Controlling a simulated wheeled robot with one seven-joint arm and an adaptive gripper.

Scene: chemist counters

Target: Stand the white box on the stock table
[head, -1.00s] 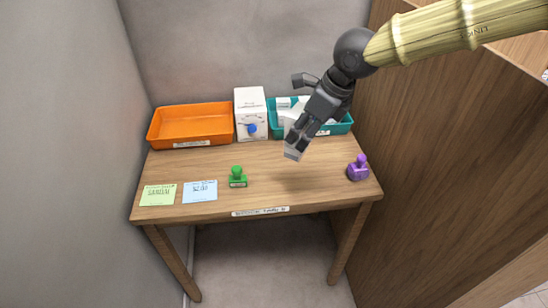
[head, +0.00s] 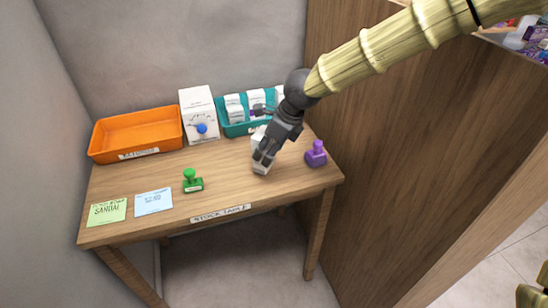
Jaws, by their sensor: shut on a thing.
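My gripper (head: 266,153) is shut on a small white box (head: 262,169) over the right part of the stock table (head: 235,185). The box is partly hidden behind the fingers; white shows above and below them. It looks roughly upright, with its lower end at or just above the wood. I cannot tell whether it touches the tabletop. The table's front edge carries a "STOCK TABLE" label (head: 220,214).
At the back are an orange tray (head: 140,153), a white dispenser (head: 199,105) with a blue knob, and a teal tray (head: 237,130) with several white boxes. A purple stamp (head: 316,154) is right of my gripper, a green stamp (head: 192,181) left. Green (head: 107,212) and blue (head: 153,202) notes lie front left.

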